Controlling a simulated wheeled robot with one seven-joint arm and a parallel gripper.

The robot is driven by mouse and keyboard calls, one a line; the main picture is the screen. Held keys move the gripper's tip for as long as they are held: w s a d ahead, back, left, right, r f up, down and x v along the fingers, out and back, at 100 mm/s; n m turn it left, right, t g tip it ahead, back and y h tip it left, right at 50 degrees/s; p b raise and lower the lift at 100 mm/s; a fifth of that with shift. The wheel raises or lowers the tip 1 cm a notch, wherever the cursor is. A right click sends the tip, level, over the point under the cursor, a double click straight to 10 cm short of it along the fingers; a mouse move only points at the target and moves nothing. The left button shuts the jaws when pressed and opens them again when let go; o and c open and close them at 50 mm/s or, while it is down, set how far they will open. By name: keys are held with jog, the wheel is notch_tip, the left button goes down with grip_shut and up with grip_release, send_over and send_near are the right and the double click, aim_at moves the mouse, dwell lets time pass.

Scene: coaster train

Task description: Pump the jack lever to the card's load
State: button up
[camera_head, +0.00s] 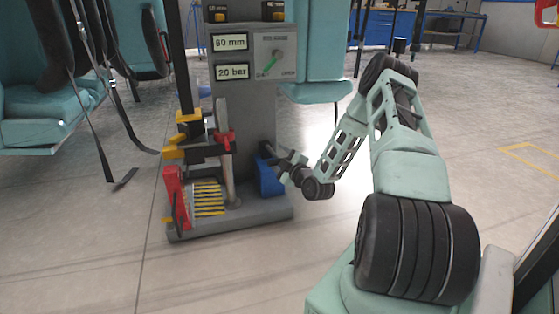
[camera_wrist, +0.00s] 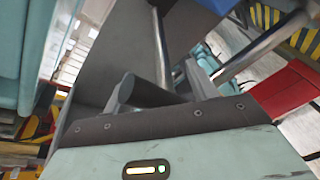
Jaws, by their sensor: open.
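The jack station is a grey column on a grey base plate (camera_head: 190,232) in the head view. Two plates on its front read "60 mm" (camera_head: 229,42) and "20 bar" (camera_head: 231,72). Beside them is a dial panel (camera_head: 275,52) with a green pointer. My gripper (camera_head: 284,163) is at the column's lower right, beside a blue block (camera_head: 268,180). In the wrist view my gripper (camera_wrist: 160,88) is open, with a dark round bar (camera_wrist: 140,91) at its fingers; I cannot tell whether they touch it, or whether it is the jack lever. A metal rod (camera_wrist: 161,45) rises beyond.
A red bracket (camera_head: 175,195) and a yellow-striped block (camera_head: 208,198) stand on the base's left. Teal seats (camera_head: 45,110) with hanging black straps are at the left. The floor (camera_head: 90,250) in front is clear. A blue workbench (camera_head: 385,28) stands far behind.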

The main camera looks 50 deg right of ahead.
aim_at(273, 151)
jog(key=shift+c, duration=0.4)
grip_shut()
jog(key=shift+w+r+p, duration=0.1)
jog(key=shift+r+p, duration=0.7)
jog(key=shift+p, duration=0.35)
jog(key=w+d+r+m+g+y+p, duration=0.1)
jog(key=w+d+r+g+p, duration=0.3)
jog(key=r+p, duration=0.6)
jog(key=shift+w+r+m+g+y+p, duration=0.25)
jog(key=shift+w+g+y+p, duration=0.65)
jog(key=shift+p, duration=3)
jog(key=shift+w+d+h, duration=0.1)
jog(key=shift+w+h, duration=0.2)
jog(key=shift+w, duration=0.05)
jog(key=shift+f, duration=0.1)
jog(key=shift+o, duration=0.4)
grip_release()
